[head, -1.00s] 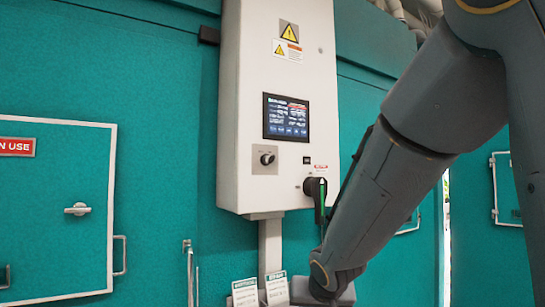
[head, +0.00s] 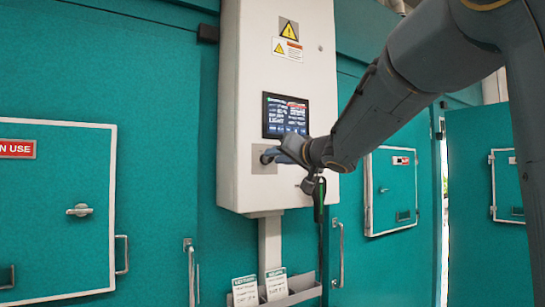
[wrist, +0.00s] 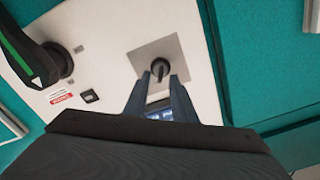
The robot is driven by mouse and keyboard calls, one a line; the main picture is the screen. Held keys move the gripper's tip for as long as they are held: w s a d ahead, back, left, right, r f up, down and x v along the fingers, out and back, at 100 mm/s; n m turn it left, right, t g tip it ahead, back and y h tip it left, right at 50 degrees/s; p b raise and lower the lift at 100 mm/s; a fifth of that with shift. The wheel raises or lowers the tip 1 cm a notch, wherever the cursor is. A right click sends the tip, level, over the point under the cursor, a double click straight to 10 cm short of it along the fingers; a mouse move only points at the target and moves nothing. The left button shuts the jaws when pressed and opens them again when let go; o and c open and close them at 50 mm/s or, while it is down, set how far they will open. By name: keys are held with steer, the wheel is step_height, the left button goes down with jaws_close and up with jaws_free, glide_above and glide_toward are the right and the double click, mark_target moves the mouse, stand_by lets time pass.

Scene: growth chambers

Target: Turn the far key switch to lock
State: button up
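The key switch (wrist: 160,68) is a small black knob on a square grey metal plate (wrist: 142,55) on the white control cabinet (head: 240,100). In the wrist view its lever points roughly up and down the picture. My gripper (wrist: 159,80) is open, its two fingers pointing at the switch with the knob showing just beyond and between the tips. Whether the fingers touch it I cannot tell. In the head view my gripper (head: 268,155) is in front of the plate (head: 263,168), below the screen, and hides the knob.
A large black rotary handle with a green stripe (head: 319,200) hangs beside my wrist; it shows upper left in the wrist view (wrist: 20,50). A lit screen (head: 285,115) is just above my gripper. Papers (head: 260,288) stand in a holder below the cabinet.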

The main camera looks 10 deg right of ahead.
mark_target(269, 159)
steer(key=shift+x, duration=1.35)
jaws_close()
steer(key=shift+n+p, duration=0.3)
steer(key=n, duration=0.2)
steer(key=n+p, duration=0.1)
steer(key=n, duration=0.1)
steer(key=shift+s+a+r+n, duration=0.1)
steer(key=shift+a+n, duration=0.1)
steer(key=shift+n, duration=0.1)
steer(key=n+b, duration=0.1)
steer(key=n, duration=0.5)
steer(key=shift+a+n, duration=0.2)
steer(key=shift+n, duration=0.1)
